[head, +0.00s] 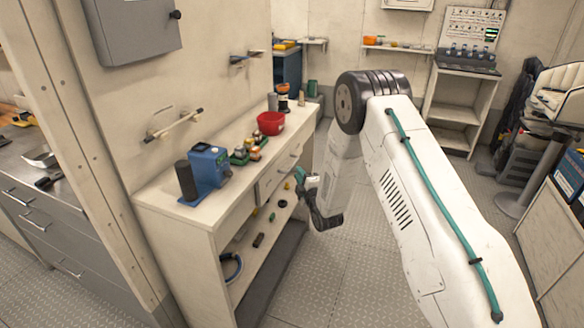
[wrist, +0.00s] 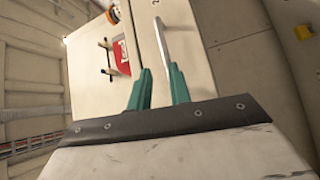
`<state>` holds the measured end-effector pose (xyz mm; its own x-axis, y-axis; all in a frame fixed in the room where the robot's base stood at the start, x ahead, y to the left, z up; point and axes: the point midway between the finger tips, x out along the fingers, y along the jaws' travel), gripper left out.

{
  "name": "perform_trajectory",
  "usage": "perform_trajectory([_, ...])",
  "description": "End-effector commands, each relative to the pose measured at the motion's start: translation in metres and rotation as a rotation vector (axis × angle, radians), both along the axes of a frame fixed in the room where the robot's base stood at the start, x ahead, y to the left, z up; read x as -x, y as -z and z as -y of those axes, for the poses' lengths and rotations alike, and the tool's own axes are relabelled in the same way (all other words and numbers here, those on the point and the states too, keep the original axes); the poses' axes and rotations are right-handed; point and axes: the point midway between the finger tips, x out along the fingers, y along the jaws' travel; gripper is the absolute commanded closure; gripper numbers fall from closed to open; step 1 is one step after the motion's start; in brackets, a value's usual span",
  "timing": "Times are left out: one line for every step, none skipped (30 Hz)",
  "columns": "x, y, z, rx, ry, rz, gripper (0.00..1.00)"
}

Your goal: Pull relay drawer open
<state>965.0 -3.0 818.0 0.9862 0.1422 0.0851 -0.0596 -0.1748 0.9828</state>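The white workbench (head: 160,198) has drawer fronts (head: 270,182) under its top on the aisle side. I cannot read which one is the relay drawer. In the wrist view a pale bar handle (wrist: 163,40) stands off a white drawer front (wrist: 145,60). My gripper (head: 305,182) is beside the bench front in the head view. In the wrist view my gripper (wrist: 160,70) is open, its two teal fingers apart with nothing clearly held. The handle's near end appears around the fingertips, closer to the right finger. I cannot tell whether they touch.
A lower shelf (head: 262,232) holds loose parts. Open floor (head: 335,270) lies right of the bench. A shelf unit (head: 460,105) and a seat (head: 560,95) stand farther back.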

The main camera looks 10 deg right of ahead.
Motion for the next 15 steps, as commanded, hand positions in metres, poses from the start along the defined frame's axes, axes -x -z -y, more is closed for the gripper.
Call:
perform_trajectory([0.002,0.008,0.000,0.010,-0.001,0.017,0.80])
perform_trajectory([0.003,0.010,-0.001,0.016,-0.001,0.026,0.80])
perform_trajectory([0.003,0.012,-0.001,0.021,-0.002,0.038,0.80])
perform_trajectory([0.003,0.013,-0.001,0.023,-0.002,0.043,0.80])
perform_trajectory([0.001,0.013,-0.002,0.025,-0.002,0.046,0.80])
perform_trajectory([-0.002,0.013,-0.002,0.026,-0.003,0.051,0.80])
perform_trajectory([-0.005,0.012,-0.003,0.027,-0.002,0.052,0.80])
perform_trajectory([-0.009,0.012,-0.003,0.027,-0.003,0.053,0.80])
perform_trajectory([-0.015,0.011,-0.004,0.027,-0.002,0.053,0.80])
perform_trajectory([-0.020,0.010,-0.005,0.027,-0.002,0.053,0.80])
perform_trajectory([-0.025,0.009,-0.006,0.027,-0.002,0.053,0.80])
perform_trajectory([-0.032,0.008,-0.007,0.026,-0.002,0.052,0.80])
perform_trajectory([-0.037,0.007,-0.007,0.026,-0.002,0.053,0.80])
perform_trajectory([-0.041,0.007,-0.008,0.026,-0.003,0.051,0.80])
perform_trajectory([-0.047,0.006,-0.009,0.026,-0.002,0.052,0.80])
